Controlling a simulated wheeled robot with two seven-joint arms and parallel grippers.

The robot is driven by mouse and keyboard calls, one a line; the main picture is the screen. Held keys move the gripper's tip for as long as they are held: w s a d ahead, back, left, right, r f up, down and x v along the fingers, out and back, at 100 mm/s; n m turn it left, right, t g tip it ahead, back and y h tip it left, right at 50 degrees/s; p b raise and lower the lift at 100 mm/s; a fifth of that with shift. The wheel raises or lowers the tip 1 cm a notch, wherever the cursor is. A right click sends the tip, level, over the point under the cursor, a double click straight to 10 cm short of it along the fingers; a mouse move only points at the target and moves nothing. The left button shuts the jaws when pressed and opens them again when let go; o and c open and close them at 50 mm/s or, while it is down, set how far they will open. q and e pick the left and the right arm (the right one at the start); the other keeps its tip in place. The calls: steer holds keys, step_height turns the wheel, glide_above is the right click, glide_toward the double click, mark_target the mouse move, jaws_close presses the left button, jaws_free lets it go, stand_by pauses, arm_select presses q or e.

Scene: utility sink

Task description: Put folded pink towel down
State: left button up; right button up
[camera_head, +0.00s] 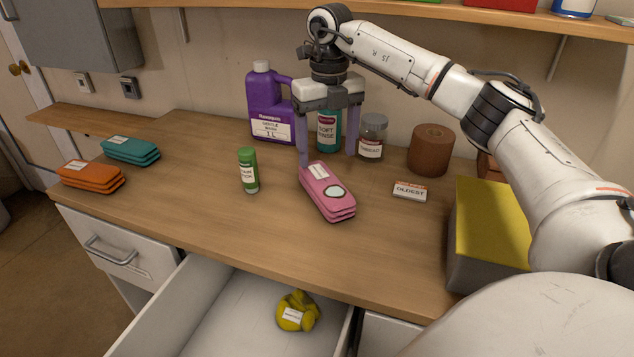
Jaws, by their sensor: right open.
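The folded pink towel (326,190) lies on the wooden counter (215,215), right of the green bottle. It has a white label and a pale round patch on top. My right gripper (328,160) comes down from above, just behind the towel, its two purple-grey fingers spread apart. The left finger's tip is at the towel's back left corner; I cannot tell whether it touches. Nothing is between the fingers except the view of the bottle behind. My left gripper is out of view.
A green bottle (248,170), purple jug (268,105), teal bottle (328,132) and jar (372,137) stand nearby. Folded orange (91,176) and teal (131,150) towels lie left. An "OLDEST" sign (410,191) sits right. The open drawer (225,318) holds a yellow bundle (297,311).

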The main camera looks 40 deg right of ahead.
mark_target(325, 180)
step_height(325, 180, down, 3)
steer(key=shift+s+r, duration=0.15)
steer(key=f, duration=0.3)
steer(key=a+f, duration=0.1)
steer(key=f, duration=0.1)
steer(key=shift+s+f, duration=0.15)
steer(key=shift+f, duration=0.2)
steer(key=shift+r, duration=0.1)
steer(key=c, duration=1.3)
